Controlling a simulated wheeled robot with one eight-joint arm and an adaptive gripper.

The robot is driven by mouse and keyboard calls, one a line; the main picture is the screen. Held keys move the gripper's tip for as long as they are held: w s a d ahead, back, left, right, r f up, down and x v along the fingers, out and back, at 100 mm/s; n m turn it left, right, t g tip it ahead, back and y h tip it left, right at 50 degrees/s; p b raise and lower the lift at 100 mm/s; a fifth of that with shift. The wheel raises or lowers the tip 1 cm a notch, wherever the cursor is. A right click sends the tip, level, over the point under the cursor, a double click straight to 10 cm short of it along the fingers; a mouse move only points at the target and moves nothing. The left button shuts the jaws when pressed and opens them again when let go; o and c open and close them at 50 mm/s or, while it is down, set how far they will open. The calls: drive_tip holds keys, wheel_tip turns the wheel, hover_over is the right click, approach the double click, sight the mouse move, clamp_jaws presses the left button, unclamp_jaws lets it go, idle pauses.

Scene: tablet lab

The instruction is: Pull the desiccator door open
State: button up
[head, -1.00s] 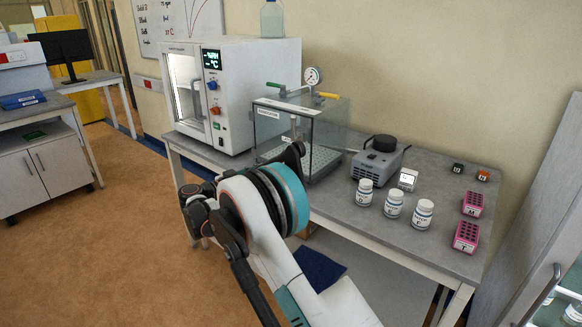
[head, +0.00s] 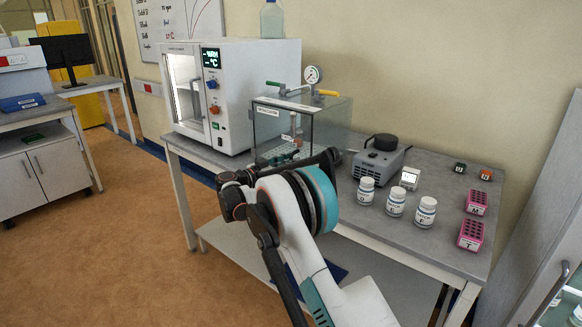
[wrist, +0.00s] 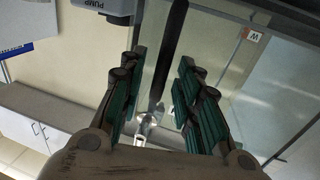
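The desiccator (head: 327,126) is a clear glass box on the bench, with a pressure gauge and green and yellow valve levers on top. Its front door (head: 268,127) looks shut in the head view; its lower right part is hidden by my arm. In the wrist view a dark bar (wrist: 172,48), apparently the door handle, runs between the two green-padded fingers of my gripper (wrist: 162,65). The fingers are apart, with a gap visible on both sides of the bar. I cannot tell whether the bar lies fully within their reach. The head view does not show the fingers clearly.
A white oven-like cabinet (head: 240,90) stands left of the desiccator. A grey pump (head: 378,160) stands to its right. Several white bottles (head: 395,203) and pink racks (head: 471,235) sit on the right of the bench (head: 420,260). The floor in front is clear at left.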

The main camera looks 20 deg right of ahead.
drive_tip(key=shift+w+d, duration=0.25)
drive_tip(key=shift+d, duration=0.25)
clamp_jaws()
drive_tip(key=shift+a, duration=0.1)
